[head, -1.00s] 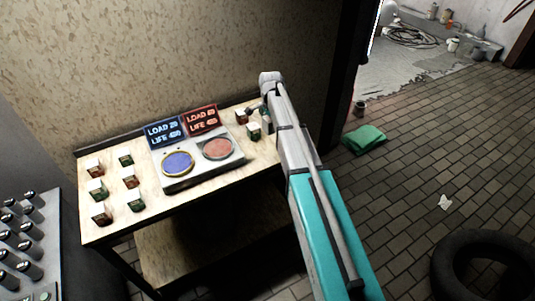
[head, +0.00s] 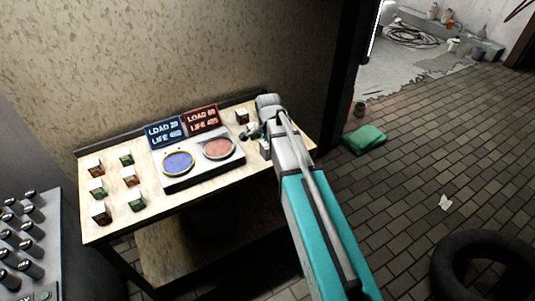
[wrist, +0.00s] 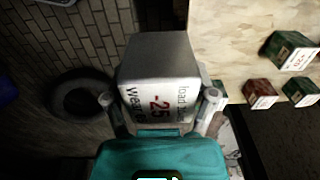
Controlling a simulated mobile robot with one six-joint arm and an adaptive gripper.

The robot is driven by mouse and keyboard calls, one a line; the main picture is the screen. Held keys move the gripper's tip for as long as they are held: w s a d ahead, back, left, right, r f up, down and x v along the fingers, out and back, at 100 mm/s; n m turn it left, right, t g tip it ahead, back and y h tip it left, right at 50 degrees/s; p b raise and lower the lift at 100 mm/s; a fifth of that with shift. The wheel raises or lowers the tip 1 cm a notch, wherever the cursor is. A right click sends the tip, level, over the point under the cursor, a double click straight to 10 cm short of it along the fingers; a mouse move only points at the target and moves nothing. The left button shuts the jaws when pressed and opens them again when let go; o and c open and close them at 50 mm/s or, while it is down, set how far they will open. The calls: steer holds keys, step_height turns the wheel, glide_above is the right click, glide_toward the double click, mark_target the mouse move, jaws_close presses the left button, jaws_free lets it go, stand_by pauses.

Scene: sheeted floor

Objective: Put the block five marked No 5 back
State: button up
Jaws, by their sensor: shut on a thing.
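My gripper (wrist: 159,101) is shut on a pale block (wrist: 158,75) in the wrist view. A finger stands at each side of it. The block's near face carries print with "load", a red "-25" and a word like "Weaken"; no "No 5" can be read. In the head view my gripper (head: 254,132) is over the right part of the table, right of the red round pad (head: 218,148). My arm partly hides that area. Several small blocks stand at the table's left, among them a green one (head: 137,200). A reddish block (head: 242,116) stands at the back right.
The wooden table (head: 205,197) stands against the wall. A blue round pad (head: 178,163) lies beside the red one, with blue (head: 165,132) and red (head: 202,120) displays behind. A knobbed panel (head: 30,240) is at left. A green cloth (head: 365,139) and a tyre (head: 480,265) lie on the floor.

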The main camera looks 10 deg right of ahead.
stand_by(0.3)
steer(key=w+f+b, duration=0.2)
steer(key=w+f, duration=0.1)
steer(key=w, duration=0.1)
steer(key=w+d+f+b, duration=0.1)
steer(key=w+f+b, duration=0.1)
steer(key=w+b, duration=0.1)
steer(key=w+d+f+b, duration=0.1)
steer(key=w+f+b, duration=0.2)
steer(key=w, duration=0.2)
steer(key=shift+w+f, duration=0.25)
steer(key=shift+f, duration=0.05)
steer(key=shift+w+f+b, duration=0.25)
steer(key=shift+w+b, duration=0.05)
steer(key=shift+b, duration=0.2)
steer(key=shift+w+f+b, duration=0.45)
steer(key=shift+f+b, duration=0.2)
steer(key=shift+b, duration=0.05)
steer(key=shift+s+f+b, duration=0.1)
steer(key=shift+f+b, duration=1.2)
steer(key=shift+f, duration=0.05)
steer(key=shift+f, duration=0.15)
steer(key=o, duration=1.2)
